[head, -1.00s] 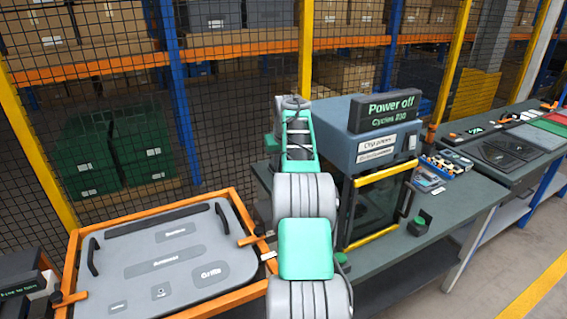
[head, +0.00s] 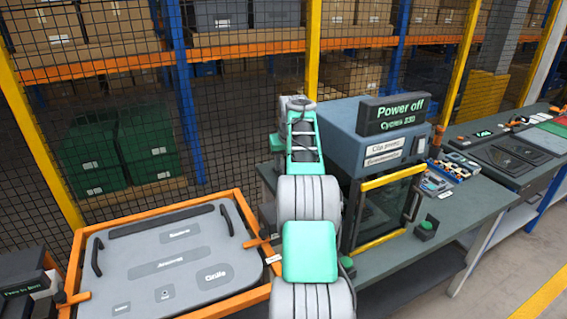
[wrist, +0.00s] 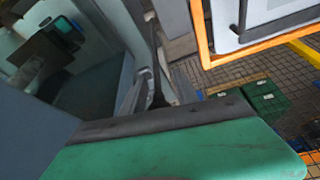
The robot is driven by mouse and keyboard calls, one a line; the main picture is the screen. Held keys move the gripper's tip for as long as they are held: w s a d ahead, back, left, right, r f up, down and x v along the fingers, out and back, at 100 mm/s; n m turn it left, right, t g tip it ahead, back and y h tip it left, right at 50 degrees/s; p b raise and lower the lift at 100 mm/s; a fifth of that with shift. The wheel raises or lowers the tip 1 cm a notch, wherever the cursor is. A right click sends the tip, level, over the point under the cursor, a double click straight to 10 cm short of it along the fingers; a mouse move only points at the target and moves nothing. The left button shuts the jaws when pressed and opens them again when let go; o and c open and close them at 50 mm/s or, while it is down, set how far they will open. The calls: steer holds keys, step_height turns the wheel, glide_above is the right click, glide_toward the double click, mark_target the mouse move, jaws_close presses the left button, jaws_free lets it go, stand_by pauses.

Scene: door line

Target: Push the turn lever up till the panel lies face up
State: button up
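The grey panel (head: 165,260) lies in an orange frame (head: 76,262) at the lower left of the head view, its labelled face showing and a black handle at each side. Orange tabs stick out from the frame at its right (head: 259,241) and lower left; I cannot tell whether either is the turn lever. In the wrist view, a corner of the orange frame (wrist: 204,48) with a light grey surface inside shows at the upper right.
A blue-grey machine (head: 360,140) with a "Power off" display (head: 394,114) stands right of my arm on a long bench (head: 455,212). A mesh fence with yellow posts (head: 313,60) runs behind. Green crates (head: 146,146) stand beyond it. Open floor lies at the lower right.

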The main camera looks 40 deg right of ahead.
steer(key=shift+s, duration=0.1)
steer(key=v, duration=0.7)
steer(key=shift+s+r, duration=0.15)
steer(key=shift+r, duration=0.2)
steer(key=shift+a, duration=0.15)
